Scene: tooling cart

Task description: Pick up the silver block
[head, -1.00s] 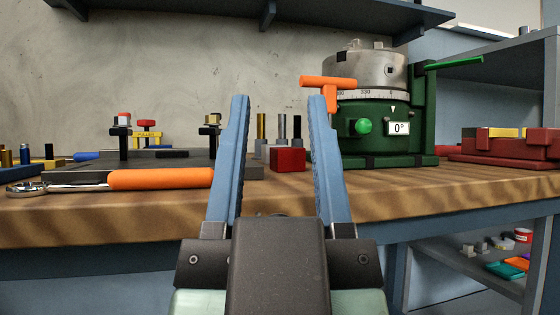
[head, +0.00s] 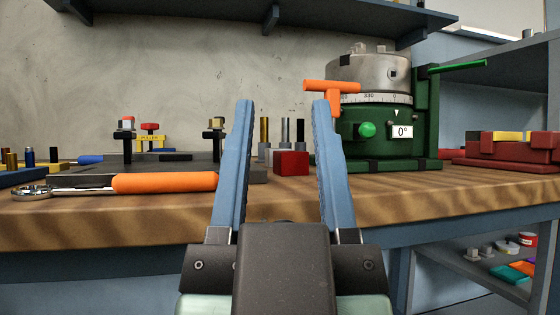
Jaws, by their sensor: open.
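My gripper (head: 283,103) is open and empty. Its two blue fingers stand apart in front of the bench, pointing away from me. Between them, farther back on the bench, is a red block (head: 291,163). Behind it stand a gold, a silver (head: 285,131) and a black upright pin, with small grey blocks (head: 264,152) at their feet. I cannot tell which thing is the silver block. Small silver-grey pieces (head: 487,253) also lie on the lower shelf at the right. The fingers touch none of these things.
The wooden bench (head: 400,195) holds a ratchet with an orange handle (head: 165,183) at left front. A green rotary table (head: 383,148) with an orange T-handle (head: 332,88) stands right of the fingers. A red vise (head: 500,152) is farther right. A shelf (head: 350,15) overhangs the back.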

